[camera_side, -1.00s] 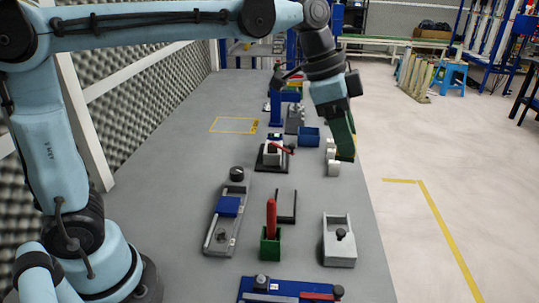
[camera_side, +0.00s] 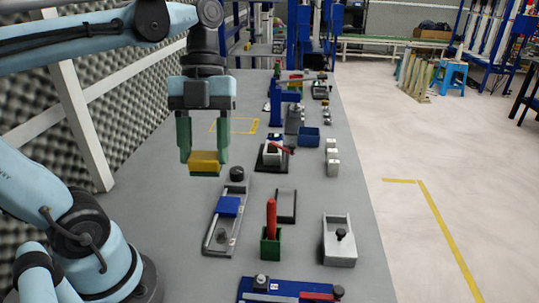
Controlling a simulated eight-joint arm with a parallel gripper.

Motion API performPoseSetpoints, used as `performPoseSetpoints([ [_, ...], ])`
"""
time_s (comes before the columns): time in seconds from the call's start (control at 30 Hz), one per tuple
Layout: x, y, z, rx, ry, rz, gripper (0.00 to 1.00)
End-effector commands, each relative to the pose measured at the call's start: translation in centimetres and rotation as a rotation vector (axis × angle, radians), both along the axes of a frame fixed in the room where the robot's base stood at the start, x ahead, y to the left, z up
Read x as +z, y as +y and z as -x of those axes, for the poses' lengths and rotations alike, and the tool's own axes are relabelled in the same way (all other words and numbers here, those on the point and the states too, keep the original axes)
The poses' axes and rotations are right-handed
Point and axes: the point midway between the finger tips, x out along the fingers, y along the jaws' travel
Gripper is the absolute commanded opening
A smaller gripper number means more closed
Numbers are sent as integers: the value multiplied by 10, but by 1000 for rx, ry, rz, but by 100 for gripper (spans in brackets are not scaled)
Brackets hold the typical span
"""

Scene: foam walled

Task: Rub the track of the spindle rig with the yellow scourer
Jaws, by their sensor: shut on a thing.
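My gripper (camera_side: 204,163) is shut on the yellow scourer (camera_side: 205,160), which sits level between its two green fingers. It hangs in the air at the left of the bench, apart from things below. Just below and to the right lies a long grey rig (camera_side: 212,240) with a narrow lengthwise track, a blue block (camera_side: 229,206) across it and a dark round knob (camera_side: 237,173) at its far end. It looks like the spindle rig, though I cannot be certain. The blue block hides part of the track.
Near the rig stand a green holder with a red handle (camera_side: 271,220), a grey box with a black knob (camera_side: 339,240) and a blue fixture (camera_side: 285,291). A white and black clamp (camera_side: 272,155) stands behind. The foam wall (camera_side: 130,115) is at the left.

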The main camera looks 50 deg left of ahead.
Motion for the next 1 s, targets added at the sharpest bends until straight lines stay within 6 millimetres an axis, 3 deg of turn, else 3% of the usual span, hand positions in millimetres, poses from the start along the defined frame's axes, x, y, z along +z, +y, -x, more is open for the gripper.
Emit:
performPoseSetpoints([
  [0.07, 0, 2, 14, -76, 0, 0, 28],
  [0.63, -102, 2, 12, -79, -2, 0, 28],
  [1.0, -126, 2, 12, -79, -2, -1, 28],
])
